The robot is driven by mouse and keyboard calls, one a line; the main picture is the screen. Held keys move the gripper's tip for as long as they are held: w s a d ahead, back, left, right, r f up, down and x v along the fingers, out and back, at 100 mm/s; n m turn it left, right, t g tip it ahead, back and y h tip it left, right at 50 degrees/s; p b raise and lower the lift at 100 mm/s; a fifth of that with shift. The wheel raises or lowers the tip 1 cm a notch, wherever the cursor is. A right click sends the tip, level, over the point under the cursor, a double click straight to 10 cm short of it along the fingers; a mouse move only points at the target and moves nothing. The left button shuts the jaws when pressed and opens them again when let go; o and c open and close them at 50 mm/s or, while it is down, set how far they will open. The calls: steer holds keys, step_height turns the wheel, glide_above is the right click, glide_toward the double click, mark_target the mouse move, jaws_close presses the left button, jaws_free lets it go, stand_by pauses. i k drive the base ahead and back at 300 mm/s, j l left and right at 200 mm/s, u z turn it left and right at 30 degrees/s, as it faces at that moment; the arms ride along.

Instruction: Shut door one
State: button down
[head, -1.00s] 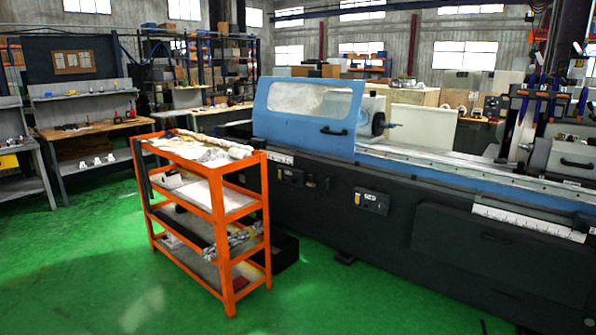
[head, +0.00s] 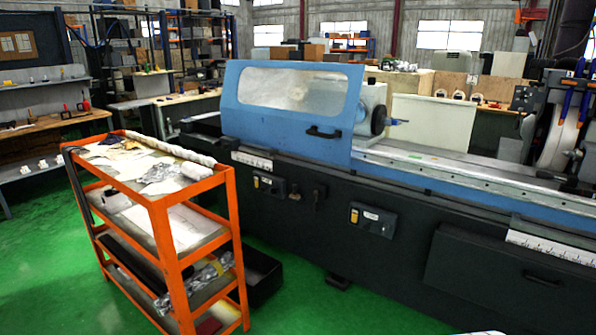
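The cylindrical grinder (head: 400,215) runs from the middle of the head view to its right edge. A blue sliding door (head: 285,125) with a clear window (head: 290,88) and a black handle (head: 323,132) covers its left part. I take this as door one, but no label on it is readable. To the right of this door, the workhead chuck (head: 378,120) and the table bed are uncovered. My gripper is not in view.
An orange shelf cart (head: 165,225) with papers and wrapped parts stands in front of the grinder's left end. A black bin (head: 258,275) sits on the floor behind it. Workbenches (head: 55,125) stand at the left.

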mark_target(297, 88)
steer(key=i, duration=1.8)
steer(key=i+u, duration=0.15)
steer(key=i, duration=0.3)
steer(key=i+l+u, duration=0.2)
steer(key=i, duration=0.2)
steer(key=i+l+u, duration=0.15)
steer(key=i, duration=0.3)
steer(key=i+l+u, duration=0.15)
steer(key=i, duration=0.25)
steer(key=i+l+u, duration=0.2)
steer(key=u, duration=0.15)
steer(key=i, duration=0.1)
